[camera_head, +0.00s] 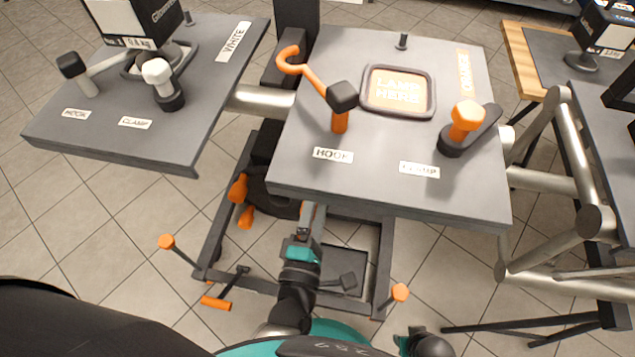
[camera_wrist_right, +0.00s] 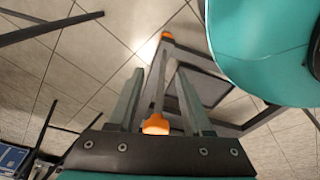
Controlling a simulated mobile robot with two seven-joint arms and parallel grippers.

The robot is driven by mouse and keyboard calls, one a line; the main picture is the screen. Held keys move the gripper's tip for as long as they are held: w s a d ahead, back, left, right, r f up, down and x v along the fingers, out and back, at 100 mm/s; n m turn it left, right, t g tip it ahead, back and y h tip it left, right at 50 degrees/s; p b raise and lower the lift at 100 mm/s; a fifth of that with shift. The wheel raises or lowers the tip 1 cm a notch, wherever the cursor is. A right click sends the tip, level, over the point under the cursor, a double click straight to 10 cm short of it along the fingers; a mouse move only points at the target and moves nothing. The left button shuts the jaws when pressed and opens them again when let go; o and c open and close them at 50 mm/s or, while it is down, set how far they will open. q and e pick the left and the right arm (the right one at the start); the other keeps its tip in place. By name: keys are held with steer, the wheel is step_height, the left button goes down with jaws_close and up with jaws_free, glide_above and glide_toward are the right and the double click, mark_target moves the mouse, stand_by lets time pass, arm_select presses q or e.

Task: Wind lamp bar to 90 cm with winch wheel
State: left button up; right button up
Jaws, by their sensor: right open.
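A dark wheel-like part with orange grips (camera_head: 240,188) sits below the tabletop, beside the column; it may be the winch wheel, and the tabletop partly hides it. I cannot pick out the lamp bar or a height reading. My left gripper (camera_head: 306,222) reaches toward the front edge of the orange-marked table (camera_head: 300,184); its fingertips are too small and partly hidden to tell their state. My right gripper (camera_wrist_right: 162,80) is open and empty in the wrist view, above the floor, with an orange-tipped stand leg (camera_wrist_right: 157,124) showing between and beyond its fingers.
The table carries a hook (camera_head: 306,72), an orange-knobbed clamp (camera_head: 466,118) and a LAMP HERE pad (camera_head: 397,90). A white-marked table (camera_head: 150,150) stands left, with a box on it. Truss tubes (camera_head: 545,250) lie right. Orange-tipped posts (camera_head: 400,292) rise from the stand's base.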

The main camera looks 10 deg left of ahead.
arm_select(q)
steer(key=shift+r+p, duration=0.95)
steer(key=shift+r, duration=1.15)
arm_select(e)
steer(key=shift+s+d+f, duration=0.25)
steer(key=shift+s+d, duration=0.25)
steer(key=shift+s, duration=0.15)
steer(key=shift+s+d+f, duration=0.3)
steer(key=shift+s+d, duration=0.15)
steer(key=shift+s, duration=0.2)
steer(key=shift+s+d+f, duration=0.25)
steer(key=shift+s+d, duration=0.25)
steer(key=shift+s, duration=0.15)
